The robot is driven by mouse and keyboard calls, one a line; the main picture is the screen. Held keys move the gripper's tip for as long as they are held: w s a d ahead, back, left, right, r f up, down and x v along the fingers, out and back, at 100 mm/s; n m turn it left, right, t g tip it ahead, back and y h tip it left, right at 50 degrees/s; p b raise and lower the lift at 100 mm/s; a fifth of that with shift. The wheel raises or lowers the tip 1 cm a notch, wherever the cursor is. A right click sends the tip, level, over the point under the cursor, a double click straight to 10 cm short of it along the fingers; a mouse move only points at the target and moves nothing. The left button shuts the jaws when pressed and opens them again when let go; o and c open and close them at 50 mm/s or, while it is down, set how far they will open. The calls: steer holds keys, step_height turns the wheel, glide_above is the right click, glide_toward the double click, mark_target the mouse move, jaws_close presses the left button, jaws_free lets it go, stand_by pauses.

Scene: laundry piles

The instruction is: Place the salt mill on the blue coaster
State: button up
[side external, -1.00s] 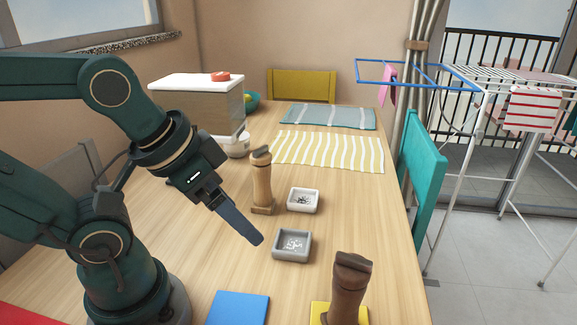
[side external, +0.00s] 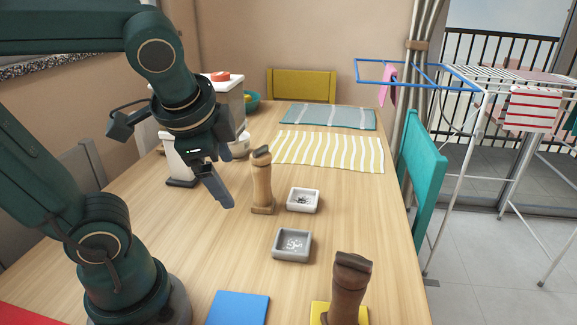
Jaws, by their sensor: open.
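A light wooden mill (side external: 262,182) stands upright on the table, left of a white dish. A dark brown wooden mill (side external: 348,285) stands upright on a yellow coaster (side external: 318,312) at the front. I see no label showing which is the salt mill. The blue coaster (side external: 238,308) lies bare at the front edge of the picture, left of the yellow one. My gripper (side external: 226,172) is open and empty, left of the light mill and above the table, its fingers pointing down and right. It appears apart from the mill.
A white dish (side external: 303,200) with dark grains and a grey dish (side external: 291,245) with pale grains stand right of the light mill. Striped cloths (side external: 330,151) lie behind. A box with a red item (side external: 220,76) is partly hidden by my arm. The table between mills and blue coaster is mostly clear.

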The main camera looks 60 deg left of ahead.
steer(key=w+a+m+y, duration=0.45)
steer(key=a+m, duration=0.25)
steer(key=m, duration=0.2)
step_height(320, 180, up, 2)
steer(key=m+t+y, duration=0.3)
steer(key=m, duration=0.6)
glide_above(262, 183)
steer(key=s+d, duration=0.1)
steer(key=d, duration=0.1)
step_height(262, 183, down, 13)
steer(key=shift+s+r, duration=0.1)
steer(key=shift+r, duration=0.1)
steer(key=shift+a+f, duration=0.1)
steer(key=shift+f, duration=0.5)
steer(key=shift+a+f+y, duration=0.15)
steer(key=shift+y, duration=0.1)
steer(key=shift+x, duration=2.4)
jaws_close()
